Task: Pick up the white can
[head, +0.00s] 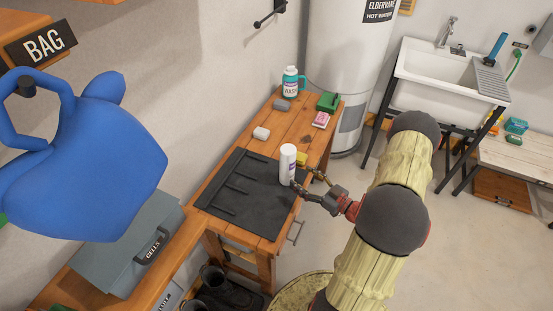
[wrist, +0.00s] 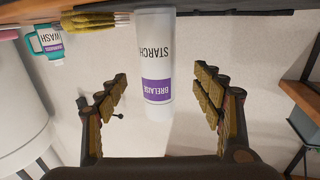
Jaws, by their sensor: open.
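The white can (head: 287,165) stands upright on the dark mat (head: 238,190) on the wooden workbench. In the wrist view the white can (wrist: 155,45) appears upside down, with "STARCH" lettering and a purple label band. My gripper (head: 302,177) is open at the can's right side in the head view. In the wrist view its two fingers (wrist: 160,82) stand on either side of the can's lower image part, with a gap on both sides. I cannot tell exactly how deep the can sits between them.
A teal wash bottle (head: 290,84), green object (head: 328,102), pink box (head: 321,120), grey block (head: 282,105) and white block (head: 261,133) are farther back. A grey case (head: 125,245) stands on the left.

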